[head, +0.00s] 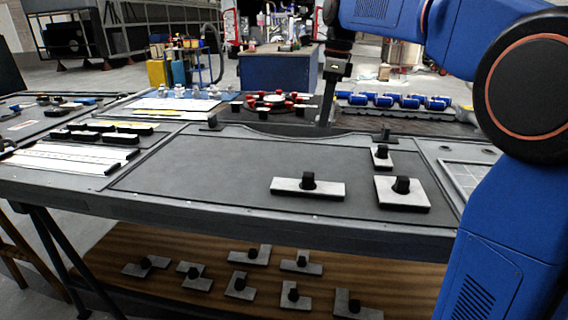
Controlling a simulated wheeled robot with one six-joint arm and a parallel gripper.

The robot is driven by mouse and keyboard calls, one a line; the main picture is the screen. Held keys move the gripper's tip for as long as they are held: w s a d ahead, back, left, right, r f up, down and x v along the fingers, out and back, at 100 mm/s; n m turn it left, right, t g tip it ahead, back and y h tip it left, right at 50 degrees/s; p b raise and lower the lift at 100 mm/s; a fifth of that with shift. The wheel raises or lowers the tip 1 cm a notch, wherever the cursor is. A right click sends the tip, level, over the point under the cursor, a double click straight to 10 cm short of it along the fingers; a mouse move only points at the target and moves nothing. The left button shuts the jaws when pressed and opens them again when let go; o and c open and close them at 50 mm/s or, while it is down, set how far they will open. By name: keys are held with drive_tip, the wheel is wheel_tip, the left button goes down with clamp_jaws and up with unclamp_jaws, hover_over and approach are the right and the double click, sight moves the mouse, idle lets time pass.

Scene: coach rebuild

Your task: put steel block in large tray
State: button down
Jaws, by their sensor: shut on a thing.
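My gripper (326,122) hangs down at the back centre of the bench, just beyond the large panel's rear edge. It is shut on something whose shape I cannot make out. Light steel blocks with black knobs lie on the broad dark grey panel, which may be the large tray (200,165): a long flat block (285,187), a square block (402,198) and a small block (381,163). My gripper is behind and above these blocks, apart from them. I cannot tell which block the task means.
Red-and-black parts (268,101) sit left of my gripper. Black-ended strips (70,157) lie at the left. Several knobbed blocks rest on the wooden lower shelf (215,260). The panel's left half is clear.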

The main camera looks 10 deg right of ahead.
sight(322, 130)
drive_tip(key=f, duration=0.5)
drive_tip(key=shift+w+a+f, duration=0.1)
drive_tip(key=shift+a+f, duration=0.05)
drive_tip(key=shift+a, duration=0.05)
drive_tip(key=shift+f, duration=2.15)
drive_tip(key=shift+f, duration=0.15)
drive_tip(key=c, duration=1.2)
unclamp_jaws()
drive_tip(key=r, duration=0.4)
drive_tip(key=d+r, duration=0.1)
drive_tip(key=r, duration=0.7)
drive_tip(key=shift+s+d+r, duration=0.1)
drive_tip(key=shift+s+d, duration=0.15)
drive_tip(key=f, duration=0.4)
drive_tip(key=a+f, duration=0.1)
drive_tip(key=f, duration=0.7)
drive_tip(key=shift+w+a, duration=0.2)
drive_tip(key=shift+w, duration=0.05)
